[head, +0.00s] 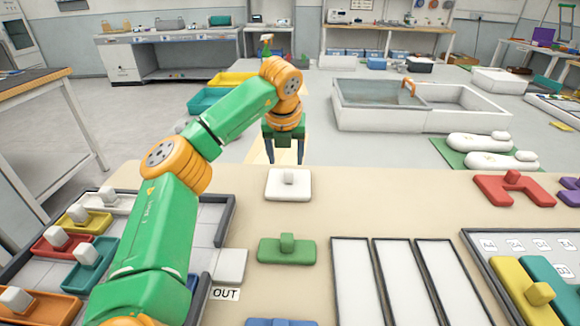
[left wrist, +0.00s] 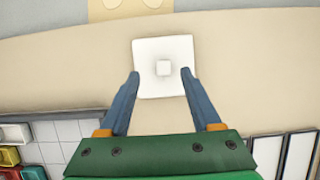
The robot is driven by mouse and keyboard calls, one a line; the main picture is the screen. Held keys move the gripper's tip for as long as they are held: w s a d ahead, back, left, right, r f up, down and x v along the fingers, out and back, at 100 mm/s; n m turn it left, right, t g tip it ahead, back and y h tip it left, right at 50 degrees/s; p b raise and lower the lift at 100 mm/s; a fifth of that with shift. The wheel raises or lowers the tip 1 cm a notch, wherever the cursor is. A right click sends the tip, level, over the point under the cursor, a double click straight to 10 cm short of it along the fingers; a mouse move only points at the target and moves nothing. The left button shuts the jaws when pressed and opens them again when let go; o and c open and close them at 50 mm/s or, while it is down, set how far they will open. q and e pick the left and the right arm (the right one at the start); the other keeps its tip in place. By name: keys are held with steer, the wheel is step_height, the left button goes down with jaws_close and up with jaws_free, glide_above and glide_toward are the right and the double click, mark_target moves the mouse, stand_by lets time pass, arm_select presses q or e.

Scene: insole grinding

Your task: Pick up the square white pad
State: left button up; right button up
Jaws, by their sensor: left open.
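The square white pad (head: 288,188) lies flat on the beige table, with a small white knob on its top. It also shows in the left wrist view (left wrist: 150,82), ahead of the fingers and partly between their tips. My left gripper (head: 286,160) is open and empty, pointing down above the far edge of the pad. In the left wrist view its two fingers (left wrist: 161,85) are spread about as wide as the pad, with the knob midway between them. I cannot tell whether the fingertips touch the pad. My right gripper is not in view.
A green piece with a knob (head: 287,250) lies nearer on the table. Several white-floored slots (head: 352,285) are to its right. A grey tray (head: 228,215) with colored pieces is at the left, partly behind my arm. A red piece (head: 513,189) is at the right.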

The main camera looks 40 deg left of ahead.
mark_target(289, 171)
arm_select(q)
steer(key=shift+f, duration=0.6)
steer(key=x, duration=0.2)
steer(key=p+x, duration=0.1)
steer(key=x, duration=0.2)
steer(key=shift+w+d, duration=0.15)
steer(key=shift+d, duration=0.1)
steer(key=c, duration=0.4)
jaws_close()
